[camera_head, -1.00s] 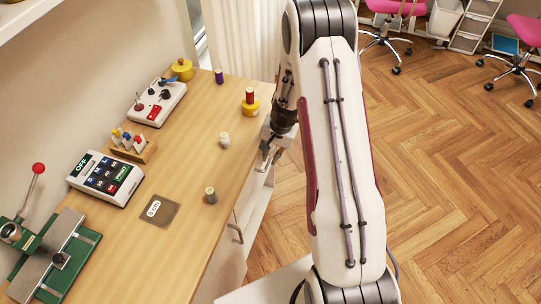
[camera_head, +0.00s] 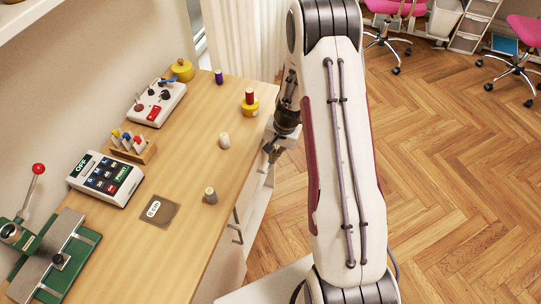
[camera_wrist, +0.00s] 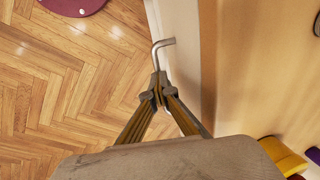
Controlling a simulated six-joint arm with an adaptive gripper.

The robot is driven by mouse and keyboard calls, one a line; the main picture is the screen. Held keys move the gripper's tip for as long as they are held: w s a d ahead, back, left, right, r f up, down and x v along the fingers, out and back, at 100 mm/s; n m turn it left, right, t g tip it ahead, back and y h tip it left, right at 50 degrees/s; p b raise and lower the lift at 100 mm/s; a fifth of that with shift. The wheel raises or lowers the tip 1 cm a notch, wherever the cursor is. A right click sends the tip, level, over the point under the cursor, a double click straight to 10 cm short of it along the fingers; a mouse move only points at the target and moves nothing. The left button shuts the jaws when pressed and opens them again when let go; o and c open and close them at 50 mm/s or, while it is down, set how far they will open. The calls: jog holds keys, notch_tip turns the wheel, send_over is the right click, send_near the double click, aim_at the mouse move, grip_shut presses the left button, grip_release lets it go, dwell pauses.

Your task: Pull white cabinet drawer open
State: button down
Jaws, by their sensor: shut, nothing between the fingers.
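The white cabinet (camera_head: 227,262) stands under the wooden worktop, its front facing the floor on the right. One metal bar handle (camera_head: 237,228) shows on its near part. My gripper (camera_head: 270,155) is farther along the front, just off the worktop's edge. In the wrist view, my gripper (camera_wrist: 159,88) has its fingertips together at a bent metal handle (camera_wrist: 164,43) on the white drawer front (camera_wrist: 182,50). The fingertips hide part of the handle bar, and nothing shows gripped between them. I cannot tell whether the drawer stands out from the cabinet.
The worktop (camera_head: 185,150) carries thread spools (camera_head: 210,195), a control box (camera_head: 155,103), a keypad (camera_head: 106,178) and a green-based device (camera_head: 55,255) with a red-knobbed lever. Pink chairs (camera_head: 525,30) are far off.

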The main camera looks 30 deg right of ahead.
jog(key=s+d, duration=1.7)
jog(key=s, duration=0.1)
jog(key=shift+d+f, duration=0.2)
jog(key=shift+f, duration=0.05)
jog(key=shift+s, duration=0.1)
jog(key=c, duration=2.5)
grip_release()
jog(key=shift+d+r, duration=0.15)
jog(key=shift+r, duration=0.1)
jog(key=shift+s+d+r, duration=0.25)
jog(key=shift+r, duration=1.65)
jog(key=shift+s+d+r, duration=0.2)
jog(key=shift+r, duration=1.7)
jog(key=shift+s+d+r, duration=0.25)
jog(key=shift+r, duration=1.65)
